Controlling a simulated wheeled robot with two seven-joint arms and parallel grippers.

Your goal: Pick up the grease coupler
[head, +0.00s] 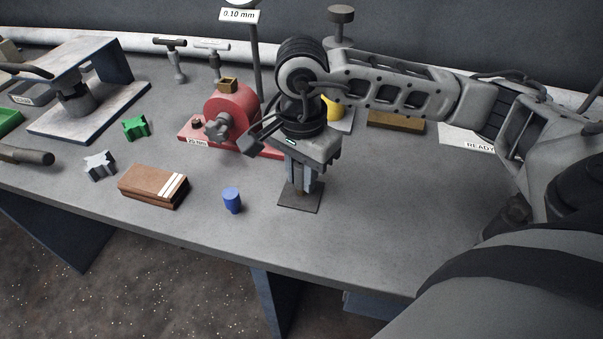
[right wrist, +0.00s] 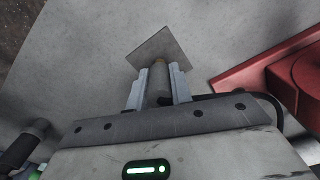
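A small cylinder, dark grey with a brownish end, is between the fingers of my right gripper (right wrist: 160,72); I take it for the grease coupler (right wrist: 158,85). In the right wrist view the two fingers lie against its sides with no clear gap. In the head view my right gripper (head: 301,192) points straight down over a dark square plate (head: 310,203), and only a brownish bit of the coupler (head: 299,191) shows. The plate also shows in the right wrist view (right wrist: 165,45). I cannot tell whether the coupler touches the plate. My left gripper is out of view.
A blue cylinder (head: 232,201) and a brown block with white stripes (head: 153,187) stand left of the plate. A red fixture (head: 231,105) is close behind my gripper. Green (head: 135,128) and grey (head: 100,165) pieces lie farther left. The table front right of the plate is clear.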

